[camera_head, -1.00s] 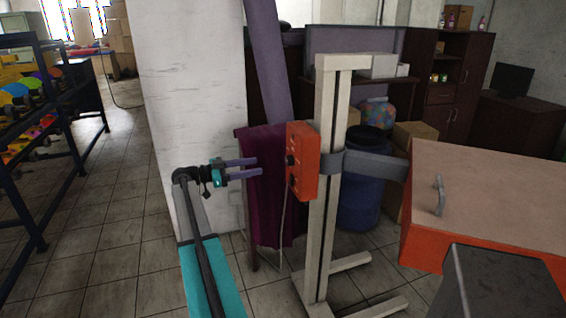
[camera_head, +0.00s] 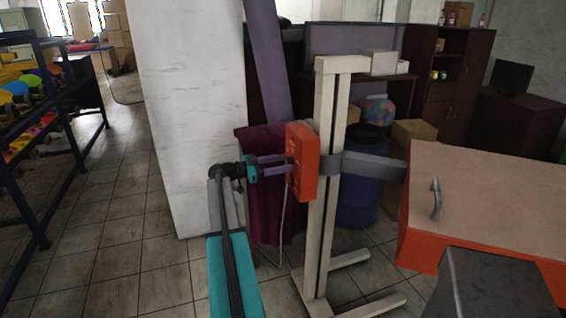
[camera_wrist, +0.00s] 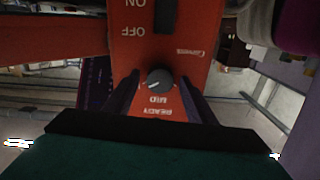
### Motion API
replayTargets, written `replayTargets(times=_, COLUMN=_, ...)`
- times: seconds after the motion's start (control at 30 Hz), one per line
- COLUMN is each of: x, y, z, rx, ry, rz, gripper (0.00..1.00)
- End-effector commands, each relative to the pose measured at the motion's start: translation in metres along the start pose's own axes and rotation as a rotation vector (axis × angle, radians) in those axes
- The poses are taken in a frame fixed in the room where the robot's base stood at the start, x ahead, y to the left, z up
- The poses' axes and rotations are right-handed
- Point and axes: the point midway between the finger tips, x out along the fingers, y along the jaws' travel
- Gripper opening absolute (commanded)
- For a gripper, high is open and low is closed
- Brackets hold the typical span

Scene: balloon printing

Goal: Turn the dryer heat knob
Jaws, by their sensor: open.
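The dryer's orange control box (camera_head: 304,160) is mounted on a pale upright stand. In the wrist view the box (camera_wrist: 190,60) fills the upper middle, with a round dark grey knob (camera_wrist: 159,79) bearing a light pointer line. Upside-down lettering, "MID" and "READY", shows beside the knob. A black switch (camera_wrist: 165,15) with "ON" and "OFF" labels is above it in that view. My gripper (camera_head: 288,164) is at the box's left face, its fingers apart. In the wrist view my gripper (camera_wrist: 158,88) has one finger on each side of the knob; contact cannot be told.
The pale stand (camera_head: 322,230) carries the box, and a grey arm (camera_head: 370,165) links it to the orange dryer (camera_head: 490,200) at right. A white pillar (camera_head: 190,110) stands left of my arm. A purple cloth (camera_head: 262,205) hangs behind the gripper.

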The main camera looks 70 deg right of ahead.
Motion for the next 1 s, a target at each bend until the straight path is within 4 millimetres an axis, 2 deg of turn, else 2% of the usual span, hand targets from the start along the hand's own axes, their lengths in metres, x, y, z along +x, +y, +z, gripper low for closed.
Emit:
replayTargets(times=0.37, x=0.0021, y=0.0000, z=0.0004, rx=0.000, ry=0.000, rz=-0.002, gripper=0.49)
replayTargets(times=0.6, x=0.0021, y=0.0001, z=0.0003, rx=0.000, ry=0.000, rz=-0.001, gripper=0.10)
replayTargets(times=1.0, x=0.0021, y=0.0003, z=0.0016, rx=-0.042, ry=0.000, rz=-0.001, gripper=0.10)
